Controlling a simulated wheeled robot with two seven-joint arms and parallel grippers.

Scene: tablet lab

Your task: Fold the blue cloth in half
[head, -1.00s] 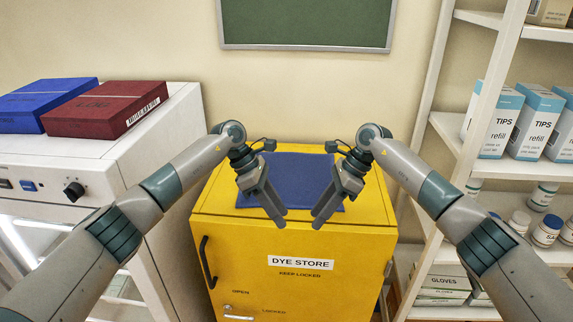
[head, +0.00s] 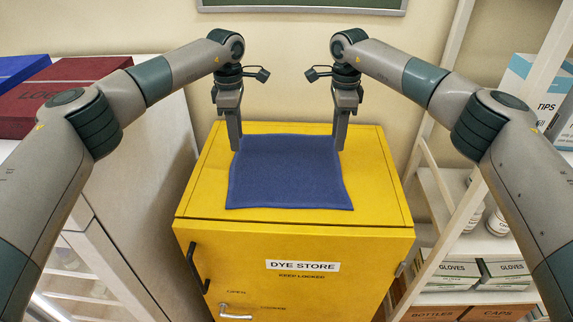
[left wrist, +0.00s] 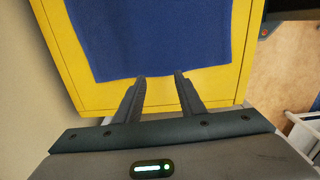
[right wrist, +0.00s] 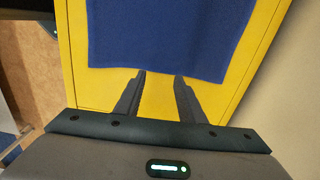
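The blue cloth (head: 288,175) lies flat and spread out on top of the yellow cabinet. My left gripper (head: 235,148) points down at the cloth's far left corner; in the left wrist view its fingers (left wrist: 160,77) are apart, with their tips at the cloth's edge (left wrist: 150,40). My right gripper (head: 339,148) points down at the far right corner; in the right wrist view its fingers (right wrist: 160,75) are apart, with tips at the cloth's edge (right wrist: 165,35). I cannot tell whether the fingertips touch the cloth.
The yellow cabinet (head: 300,228) labelled DYE STORE has a bare margin around the cloth. A wall stands close behind it. A white unit with red (head: 60,92) and blue boxes is at left. A white shelf with boxes (head: 505,273) is at right.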

